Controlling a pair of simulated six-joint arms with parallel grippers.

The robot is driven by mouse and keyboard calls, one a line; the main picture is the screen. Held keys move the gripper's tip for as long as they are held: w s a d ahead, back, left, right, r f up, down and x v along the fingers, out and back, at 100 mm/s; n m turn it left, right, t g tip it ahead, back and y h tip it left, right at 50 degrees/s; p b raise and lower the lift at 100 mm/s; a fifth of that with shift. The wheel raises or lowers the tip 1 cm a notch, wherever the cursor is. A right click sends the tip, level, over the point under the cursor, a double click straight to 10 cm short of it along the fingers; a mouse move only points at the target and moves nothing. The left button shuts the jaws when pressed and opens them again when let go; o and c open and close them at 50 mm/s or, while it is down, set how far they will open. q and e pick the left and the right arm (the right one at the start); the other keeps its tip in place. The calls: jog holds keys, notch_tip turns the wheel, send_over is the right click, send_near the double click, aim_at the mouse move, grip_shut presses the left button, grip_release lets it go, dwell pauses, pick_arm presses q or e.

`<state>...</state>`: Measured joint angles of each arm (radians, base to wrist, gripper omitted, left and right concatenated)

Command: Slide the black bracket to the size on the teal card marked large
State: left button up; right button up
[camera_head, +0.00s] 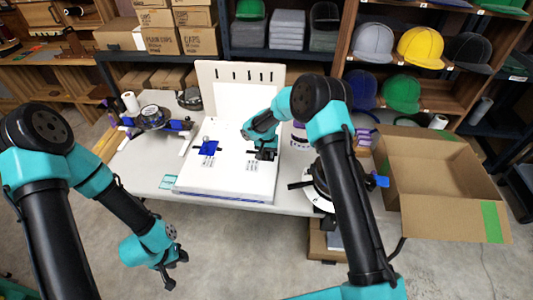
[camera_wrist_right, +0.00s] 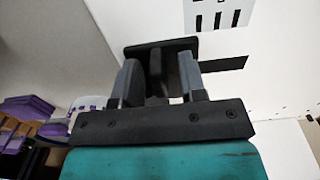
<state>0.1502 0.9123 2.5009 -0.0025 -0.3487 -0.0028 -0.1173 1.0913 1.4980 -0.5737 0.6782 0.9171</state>
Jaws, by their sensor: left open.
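The black bracket (camera_head: 266,154) sits on the right part of the white board (camera_head: 225,182). My right gripper (camera_head: 258,151) is at it. In the right wrist view, the bracket's dark plate (camera_wrist_right: 160,47) lies just beyond the fingertips of my right gripper (camera_wrist_right: 160,75), with a dark part between the fingers. Whether they press on it I cannot tell. A teal-edged card (camera_head: 169,182) lies on the table at the board's left front corner; its print is too small to read. My left gripper (camera_head: 171,277) is open and empty, low in front of the table.
A blue bracket (camera_head: 209,148) sits on the board's left part, with black printed marks below both brackets. A slotted white panel (camera_head: 240,75) stands behind. An open cardboard box (camera_head: 440,185) is at the right. A cap machine (camera_head: 152,117) stands at the table's left.

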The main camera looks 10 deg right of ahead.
notch_tip(320, 180, up, 17)
jog(key=shift+r, duration=0.2)
dwell(0.6)
jog(key=shift+s, duration=0.1)
